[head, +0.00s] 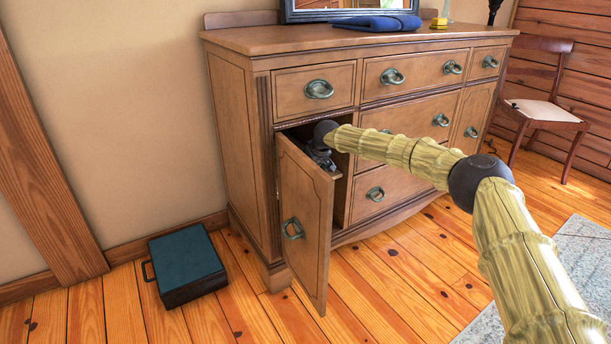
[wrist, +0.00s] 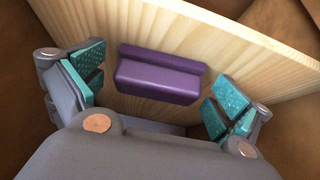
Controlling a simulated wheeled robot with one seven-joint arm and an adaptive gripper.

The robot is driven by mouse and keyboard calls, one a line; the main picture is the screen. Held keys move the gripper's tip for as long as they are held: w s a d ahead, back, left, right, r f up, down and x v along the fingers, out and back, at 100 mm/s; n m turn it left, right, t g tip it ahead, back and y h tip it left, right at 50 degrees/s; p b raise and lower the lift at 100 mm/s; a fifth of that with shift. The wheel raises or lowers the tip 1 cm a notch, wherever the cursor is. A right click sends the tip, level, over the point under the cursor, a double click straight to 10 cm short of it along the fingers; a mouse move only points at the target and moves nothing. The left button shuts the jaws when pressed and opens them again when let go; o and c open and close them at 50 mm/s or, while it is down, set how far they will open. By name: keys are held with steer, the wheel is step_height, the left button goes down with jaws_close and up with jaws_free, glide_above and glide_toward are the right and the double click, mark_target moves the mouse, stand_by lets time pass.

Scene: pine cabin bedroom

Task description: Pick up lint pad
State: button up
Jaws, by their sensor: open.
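A purple block with a stepped top, which looks like the lint pad (wrist: 160,77), lies on a pale wooden board (wrist: 245,75) in the wrist view. My gripper (wrist: 158,90) is open, with teal finger pads to the left and right of the purple block. Gaps show between the block and both pads, and nothing is held. In the head view my gripper (head: 318,155) reaches into the dresser's opened compartment, just behind the top of the door. The lint pad is hidden in that view.
The dresser (head: 230,140) has its lower left door (head: 303,215) swung open beside my gripper. A dark case (head: 187,262) stands on the floor at left. A folded blue cloth (head: 378,22) lies on the dresser top. A chair (head: 545,108) stands at right.

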steer(key=shift+c, duration=0.4)
steer(key=c, duration=0.9)
steer(key=shift+r+p, duration=0.15)
steer(key=shift+p, duration=0.45)
steer(key=shift+s+d+p, duration=0.95)
steer(key=shift+s+d, duration=0.55)
steer(key=shift+s, duration=1.1)
steer(key=shift+s+d+p, duration=0.95)
steer(key=shift+s+d, duration=0.55)
steer(key=shift+s, duration=1.1)
steer(key=shift+s+d+p, duration=0.95)
steer(key=shift+s+d, duration=0.55)
steer(key=shift+s, duration=1.1)
steer(key=o, duration=0.4)
steer(key=c, duration=0.3)
steer(key=shift+s, duration=0.1)
